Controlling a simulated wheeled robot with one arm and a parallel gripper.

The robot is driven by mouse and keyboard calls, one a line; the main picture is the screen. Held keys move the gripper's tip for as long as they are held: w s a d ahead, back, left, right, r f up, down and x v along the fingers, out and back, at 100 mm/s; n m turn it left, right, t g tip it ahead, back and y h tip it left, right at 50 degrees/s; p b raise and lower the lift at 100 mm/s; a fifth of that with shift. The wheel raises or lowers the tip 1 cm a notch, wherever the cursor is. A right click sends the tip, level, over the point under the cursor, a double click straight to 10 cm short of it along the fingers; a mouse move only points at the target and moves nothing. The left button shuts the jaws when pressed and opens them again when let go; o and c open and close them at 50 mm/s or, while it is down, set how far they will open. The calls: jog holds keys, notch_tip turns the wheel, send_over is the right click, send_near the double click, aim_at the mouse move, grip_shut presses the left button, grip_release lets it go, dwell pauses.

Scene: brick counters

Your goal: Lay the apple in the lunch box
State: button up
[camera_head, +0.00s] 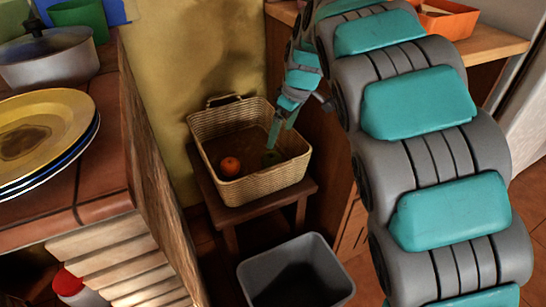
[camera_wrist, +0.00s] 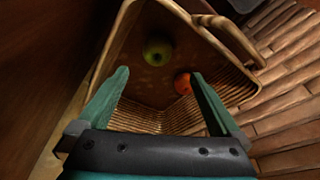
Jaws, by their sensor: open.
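A green apple (camera_wrist: 157,52) lies in a wicker basket (camera_wrist: 119,42). In the head view the apple (camera_head: 271,158) shows dimly inside the basket (camera_head: 262,188), just below my fingertips. My gripper (camera_wrist: 159,73) is open and empty, its two teal fingers reaching over the basket; it also shows in the head view (camera_head: 281,130). The apple appears between and beyond the fingertips, apart from them. An open orange box (camera_head: 447,24) on the wooden counter at the upper right may be the lunch box; my arm partly covers that area.
A red-orange fruit (camera_wrist: 182,83) lies in the basket near the right finger. The basket stands on a small wooden stool (camera_head: 255,209) with a raised handle (camera_wrist: 232,38). A grey bin (camera_head: 296,272) is on the floor. Plates (camera_head: 45,125) and a pot (camera_head: 48,58) occupy the left counter.

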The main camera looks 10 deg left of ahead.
jog(key=b, duration=0.3)
send_over(272, 155)
jog(key=d, duration=0.2)
jog(key=f, duration=0.4)
jog(key=shift+s+a+f, duration=0.1)
jog(key=shift+s+f, duration=0.25)
jog(key=shift+s, duration=0.05)
jog(key=shift+x, duration=3.75)
jog(key=shift+w+a, duration=0.1)
jog(key=shift+c, duration=0.4)
jog(key=shift+r, duration=0.1)
jog(key=c, duration=1.5)
